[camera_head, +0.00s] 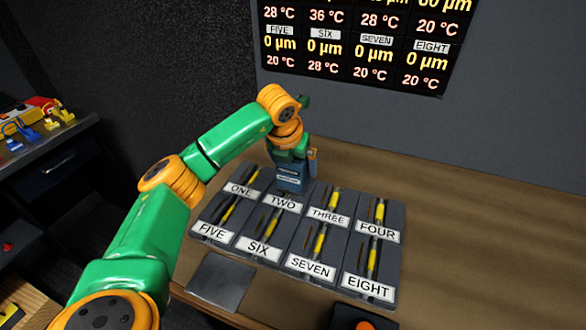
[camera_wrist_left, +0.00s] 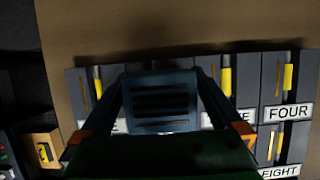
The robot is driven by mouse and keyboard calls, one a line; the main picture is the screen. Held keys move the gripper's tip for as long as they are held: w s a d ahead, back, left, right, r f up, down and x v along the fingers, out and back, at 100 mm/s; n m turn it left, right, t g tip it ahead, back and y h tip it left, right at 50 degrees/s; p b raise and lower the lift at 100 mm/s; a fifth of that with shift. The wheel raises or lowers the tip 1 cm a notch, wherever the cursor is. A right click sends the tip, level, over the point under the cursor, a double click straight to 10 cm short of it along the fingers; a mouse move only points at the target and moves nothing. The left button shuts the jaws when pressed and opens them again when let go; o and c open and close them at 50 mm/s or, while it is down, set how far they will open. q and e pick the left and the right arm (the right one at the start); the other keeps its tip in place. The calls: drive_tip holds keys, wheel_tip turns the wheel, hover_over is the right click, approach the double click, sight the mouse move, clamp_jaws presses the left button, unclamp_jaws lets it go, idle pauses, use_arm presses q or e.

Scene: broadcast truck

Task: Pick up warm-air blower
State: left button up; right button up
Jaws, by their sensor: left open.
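The warm-air blower appears to be the dark blue-grey box with slotted vents (camera_wrist_left: 160,101) in the left wrist view. In the head view it is the small blue block (camera_head: 289,179) at the upper end of slot TWO. My left gripper (camera_head: 293,158) is directly above it, pointing down. In the left wrist view the open fingers (camera_wrist_left: 162,86) stand on either side of the blower. I cannot tell whether they touch it. The blower's underside and part of slot TWO are hidden. My right gripper is not in view.
A grey rack (camera_head: 315,226) has slots labelled ONE to EIGHT, with yellow-marked tools around the blower. A dark flat plate (camera_head: 220,281) lies at its front left. A display (camera_head: 352,45) hangs behind. The wooden bench (camera_head: 480,225) is clear to the right.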

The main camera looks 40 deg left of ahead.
use_arm(q)
drive_tip(key=shift+s, duration=0.1)
drive_tip(key=c, duration=0.6)
clamp_jaws()
drive_tip(key=shift+r, duration=0.15)
